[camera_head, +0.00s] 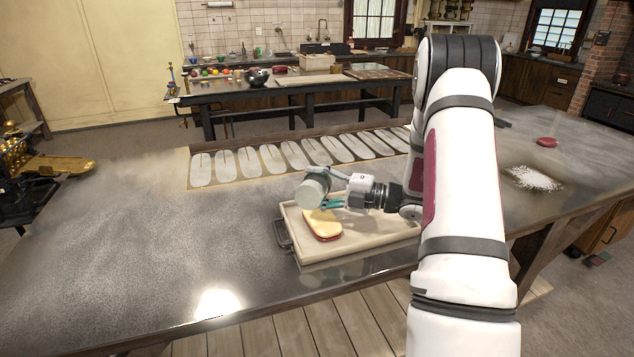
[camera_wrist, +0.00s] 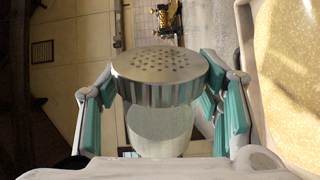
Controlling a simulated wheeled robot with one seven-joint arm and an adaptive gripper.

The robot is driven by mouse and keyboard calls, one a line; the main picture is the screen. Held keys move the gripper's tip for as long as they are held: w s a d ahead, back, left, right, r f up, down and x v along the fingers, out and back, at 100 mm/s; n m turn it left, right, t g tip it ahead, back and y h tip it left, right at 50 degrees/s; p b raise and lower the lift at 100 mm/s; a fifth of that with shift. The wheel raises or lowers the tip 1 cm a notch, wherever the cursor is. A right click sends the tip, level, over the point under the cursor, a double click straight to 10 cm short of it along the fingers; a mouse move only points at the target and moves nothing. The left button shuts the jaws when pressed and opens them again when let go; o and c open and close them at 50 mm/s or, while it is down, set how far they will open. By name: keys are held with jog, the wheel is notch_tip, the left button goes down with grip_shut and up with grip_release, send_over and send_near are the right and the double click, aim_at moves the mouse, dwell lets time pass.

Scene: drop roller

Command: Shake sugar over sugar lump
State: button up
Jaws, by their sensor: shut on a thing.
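My gripper (camera_head: 334,190) is shut on a pale cylindrical sugar shaker (camera_head: 312,191), which it holds tilted over on its side above the tray. In the wrist view the shaker's metal lid (camera_wrist: 160,66) with many small holes shows between the teal finger pads. A yellow-topped lump with a red lower edge (camera_head: 323,224) lies in the left part of the pale tray (camera_head: 362,241), just below the shaker. A yellow speckled surface (camera_wrist: 290,75) fills the right edge of the wrist view. I cannot see any sugar falling.
A heap of white powder (camera_head: 533,178) and a red round object (camera_head: 547,142) lie on the dark table (camera_head: 130,235) to the right. A row of pale oval pieces (camera_head: 293,155) lies along the far side. The table's left part is clear.

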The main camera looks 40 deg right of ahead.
aim_at(322, 195)
jog(key=shift+f+m, duration=0.1)
jog(key=shift+m, duration=0.3)
jog(key=shift+s, duration=0.1)
jog(key=shift+s+a+p, duration=0.25)
jog(key=shift+s+p, duration=0.3)
jog(key=shift+s, duration=0.4)
jog(key=shift+s+a+p, duration=0.2)
jog(key=shift+s+p, duration=0.3)
jog(key=shift+s, duration=0.45)
jog(key=shift+w, duration=0.15)
jog(key=shift+w+d+b, duration=0.2)
jog(key=shift+w+b, duration=0.3)
jog(key=shift+w, duration=0.45)
jog(key=shift+w+d+b, duration=0.2)
jog(key=shift+w+b, duration=0.3)
jog(key=shift+w, duration=0.45)
jog(key=shift+s+a+p, duration=0.2)
jog(key=shift+s+p, duration=0.4)
jog(key=shift+s, duration=0.45)
jog(key=shift+s+a+p, duration=0.2)
jog(key=shift+s+p, duration=0.35)
jog(key=shift+s, duration=0.45)
